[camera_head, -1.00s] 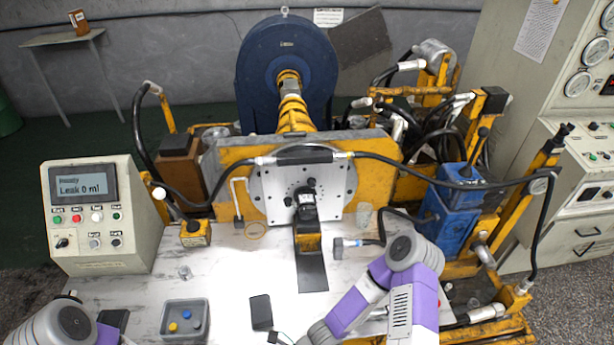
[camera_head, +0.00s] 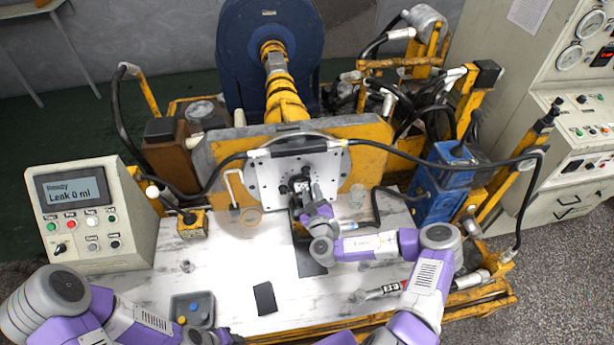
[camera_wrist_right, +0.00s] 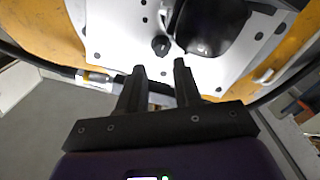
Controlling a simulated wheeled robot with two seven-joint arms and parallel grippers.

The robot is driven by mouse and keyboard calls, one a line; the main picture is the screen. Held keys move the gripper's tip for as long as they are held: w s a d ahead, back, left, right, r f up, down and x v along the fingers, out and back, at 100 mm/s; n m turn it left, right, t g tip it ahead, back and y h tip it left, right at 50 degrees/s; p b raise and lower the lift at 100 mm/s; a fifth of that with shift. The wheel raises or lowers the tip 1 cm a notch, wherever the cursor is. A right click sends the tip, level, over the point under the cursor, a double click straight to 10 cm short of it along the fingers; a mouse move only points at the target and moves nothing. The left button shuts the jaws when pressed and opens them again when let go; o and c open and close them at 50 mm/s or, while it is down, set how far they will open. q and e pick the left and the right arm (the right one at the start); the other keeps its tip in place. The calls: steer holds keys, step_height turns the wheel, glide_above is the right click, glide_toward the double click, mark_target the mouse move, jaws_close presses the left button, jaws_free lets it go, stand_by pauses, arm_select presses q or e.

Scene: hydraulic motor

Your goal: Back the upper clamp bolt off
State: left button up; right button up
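The black motor (camera_head: 299,186) sits against the light perforated plate (camera_head: 330,172) in the middle of the head view. In the right wrist view the motor's dark body (camera_wrist_right: 212,25) is at the top, beside a small black knob-like bolt head (camera_wrist_right: 160,45) on the plate. I cannot tell for sure whether this is the upper clamp bolt. My right gripper (camera_head: 310,192) is at the motor. In the wrist view its two fingers (camera_wrist_right: 159,68) are apart and empty, with the bolt head just beyond the gap. My left arm is at lower left; its fingers do not show.
A control box (camera_head: 85,215) reads "Ready, Leak 0 ml". A grey tray (camera_head: 180,300) with small blue and yellow parts and a black flat item (camera_head: 265,298) lie on the bench (camera_head: 225,270). A black hose (camera_head: 410,163) runs above the motor. A blue unit (camera_head: 440,185) stands right.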

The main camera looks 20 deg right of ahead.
mark_target(307, 175)
steer(key=x, duration=0.6)
steer(key=shift+b, duration=0.35)
steer(key=shift+c, duration=0.2)
steer(key=shift+a, duration=0.1)
jaws_close()
